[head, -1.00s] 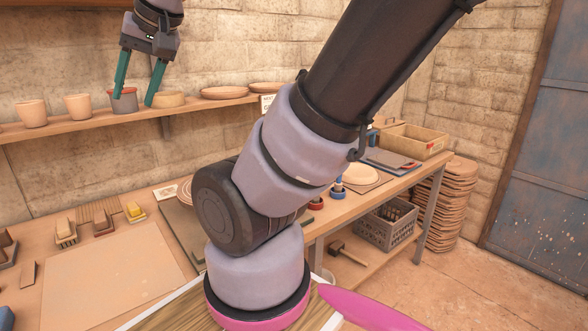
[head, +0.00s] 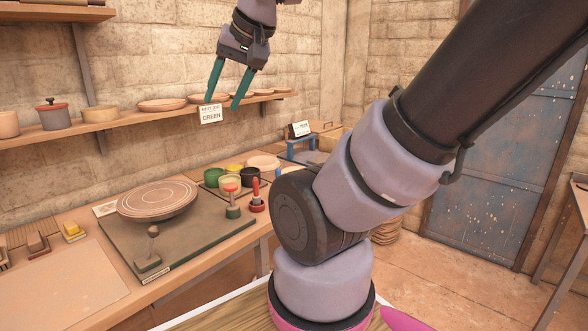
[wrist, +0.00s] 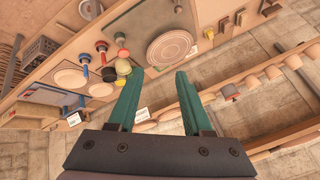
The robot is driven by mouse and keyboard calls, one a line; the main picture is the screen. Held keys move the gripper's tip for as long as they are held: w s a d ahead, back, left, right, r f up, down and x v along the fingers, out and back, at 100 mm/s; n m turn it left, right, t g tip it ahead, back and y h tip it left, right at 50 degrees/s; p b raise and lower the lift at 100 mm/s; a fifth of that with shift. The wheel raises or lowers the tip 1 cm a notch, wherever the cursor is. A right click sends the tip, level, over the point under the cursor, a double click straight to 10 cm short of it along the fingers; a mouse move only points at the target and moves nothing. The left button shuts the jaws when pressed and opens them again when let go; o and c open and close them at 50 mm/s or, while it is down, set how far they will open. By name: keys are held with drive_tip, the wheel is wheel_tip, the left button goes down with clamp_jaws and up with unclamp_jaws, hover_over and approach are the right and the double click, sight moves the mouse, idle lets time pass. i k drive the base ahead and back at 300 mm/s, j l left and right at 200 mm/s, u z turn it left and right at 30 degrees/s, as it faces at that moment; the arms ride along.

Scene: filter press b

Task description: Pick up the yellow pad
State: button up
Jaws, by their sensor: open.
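A small yellow block (head: 72,230) on a wooden base, pad-like in shape, sits at the left of the workbench, behind a pale board. I cannot tell for certain which is the yellow pad; the block looks more like one. My gripper (head: 222,103) is open and empty, with its teal fingers up in front of the shelf, well above the bench. In the wrist view my gripper (wrist: 156,82) has nothing between its fingers.
The workbench holds a round turntable (head: 157,199), a stamp-like tool (head: 148,252) and red-handled tools (head: 256,195). A wall shelf (head: 130,123) with pots and plates runs behind my gripper. The pale board (head: 65,280) at the bench's front left is bare.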

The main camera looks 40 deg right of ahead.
sight(72, 232)
drive_tip(key=i+j+z, duration=0.2)
drive_tip(key=z, duration=0.2)
drive_tip(key=i+j+z, duration=0.15)
drive_tip(key=j+z, duration=0.25)
drive_tip(key=i, duration=0.2)
drive_tip(key=k+u, duration=0.15)
drive_tip(key=u, duration=0.7)
drive_tip(key=i+u, duration=0.15)
drive_tip(key=u, duration=0.4)
